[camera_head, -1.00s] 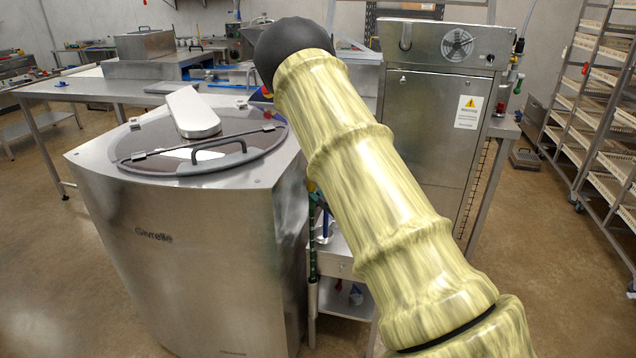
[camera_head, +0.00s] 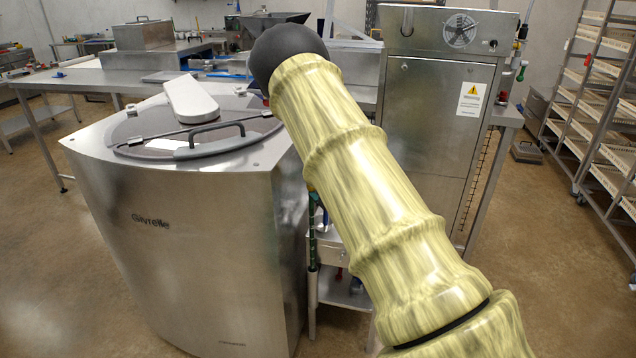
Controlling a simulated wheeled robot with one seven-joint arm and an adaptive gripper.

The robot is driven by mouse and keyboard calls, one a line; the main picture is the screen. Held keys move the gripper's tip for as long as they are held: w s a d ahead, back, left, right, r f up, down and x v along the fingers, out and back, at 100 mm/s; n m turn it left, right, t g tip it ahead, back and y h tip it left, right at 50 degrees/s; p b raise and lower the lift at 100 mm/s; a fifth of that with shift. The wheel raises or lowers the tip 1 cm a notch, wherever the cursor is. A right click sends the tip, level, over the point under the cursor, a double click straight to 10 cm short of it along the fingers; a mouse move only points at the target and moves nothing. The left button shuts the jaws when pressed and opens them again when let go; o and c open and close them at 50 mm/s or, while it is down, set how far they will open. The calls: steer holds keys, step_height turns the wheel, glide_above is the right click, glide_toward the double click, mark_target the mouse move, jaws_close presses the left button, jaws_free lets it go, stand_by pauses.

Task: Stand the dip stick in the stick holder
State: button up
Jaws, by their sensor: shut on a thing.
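I cannot make out the dip stick or the stick holder in the head view. My own arm, with yellow-green streaked sleeves and a black ball-shaped joint, rises from the lower right to the upper middle. It covers the middle of the picture. My gripper does not show; the arm's far end is hidden behind the black joint and the sleeves.
A steel tempering machine (camera_head: 190,250) with a round lid and dark handle (camera_head: 210,141) stands at left. A steel cabinet (camera_head: 432,130) stands behind my arm, a small shelf (camera_head: 345,292) below. A tray rack (camera_head: 600,120) is at right. Open floor lies between.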

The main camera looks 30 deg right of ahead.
stand_by(0.3)
steer(key=o, duration=1.1)
steer(key=s, duration=0.8)
steer(key=s+a, duration=0.1)
steer(key=s, duration=0.3)
steer(key=shift+f, duration=0.1)
